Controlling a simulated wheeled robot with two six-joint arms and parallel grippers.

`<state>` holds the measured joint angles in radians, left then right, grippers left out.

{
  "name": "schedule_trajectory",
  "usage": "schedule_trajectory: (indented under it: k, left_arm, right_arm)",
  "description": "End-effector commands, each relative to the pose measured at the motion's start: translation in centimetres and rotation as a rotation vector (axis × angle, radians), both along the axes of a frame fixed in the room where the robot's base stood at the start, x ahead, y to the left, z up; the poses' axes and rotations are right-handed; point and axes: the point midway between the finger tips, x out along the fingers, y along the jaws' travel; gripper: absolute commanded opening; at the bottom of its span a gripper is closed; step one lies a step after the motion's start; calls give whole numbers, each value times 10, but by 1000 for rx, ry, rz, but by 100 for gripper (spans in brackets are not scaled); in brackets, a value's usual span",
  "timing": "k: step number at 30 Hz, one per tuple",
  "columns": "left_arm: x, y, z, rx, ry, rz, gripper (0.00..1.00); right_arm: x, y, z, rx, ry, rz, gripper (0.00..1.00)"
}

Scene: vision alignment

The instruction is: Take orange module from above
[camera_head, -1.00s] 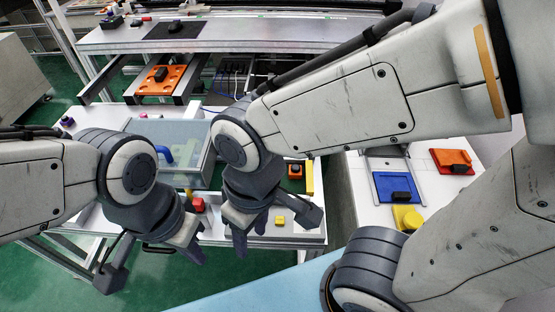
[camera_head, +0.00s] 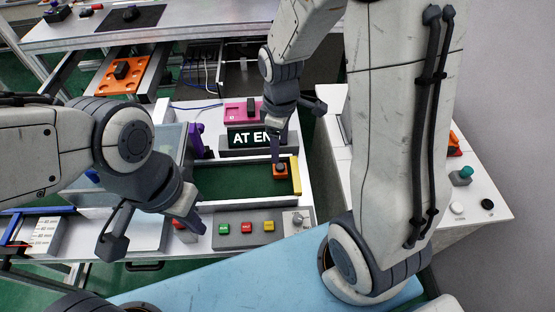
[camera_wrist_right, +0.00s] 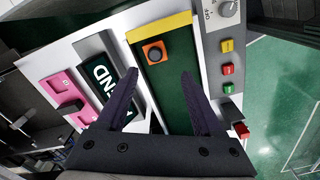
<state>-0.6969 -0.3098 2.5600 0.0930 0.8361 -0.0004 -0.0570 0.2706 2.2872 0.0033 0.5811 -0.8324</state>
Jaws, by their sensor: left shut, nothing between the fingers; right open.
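The orange module (camera_head: 280,170) is a small orange block with a dark round top. It sits at the right end of a green-floored tray (camera_head: 235,182), beside the yellow end bar (camera_head: 295,175). In the right wrist view the module (camera_wrist_right: 154,52) lies ahead of my right gripper (camera_wrist_right: 158,78), roughly between the lines of its spread fingers. My right gripper (camera_head: 276,150) is open and empty, pointing down just above the module in the head view. My left gripper (camera_head: 192,218) is shut and empty, at the left of the button panel.
A display sign (camera_head: 255,138) stands behind the tray, with a pink fixture (camera_head: 240,112) further back. A grey panel (camera_head: 245,230) with red, green and yellow buttons and a knob lies in front. A purple part (camera_head: 197,140) stands left of the sign.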

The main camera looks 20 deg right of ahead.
Motion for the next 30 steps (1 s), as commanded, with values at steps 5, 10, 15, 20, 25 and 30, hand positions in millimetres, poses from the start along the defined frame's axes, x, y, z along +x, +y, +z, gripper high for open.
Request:
schedule_trajectory:
  k: [5,10,15,20,25,30]
  left_arm:
    - [0,0,-1,0,0,0,0]
    - [0,0,-2,0,0,0,0]
    - [0,0,-1,0,0,0,0]
    - [0,0,2,0,0,0,0]
    - [0,0,2,0,0,0,0]
    - [0,0,2,0,0,0,0]
  right_arm:
    - [3,-10,-29,-2,10,14,68]
    - [4,-10,-51,-3,6,13,68]
    - [4,-9,-62,-2,5,13,68]
    - [7,-7,-83,-2,8,13,68]
    - [8,-6,-104,-3,6,12,68]
    - [8,-6,-109,-2,3,12,68]
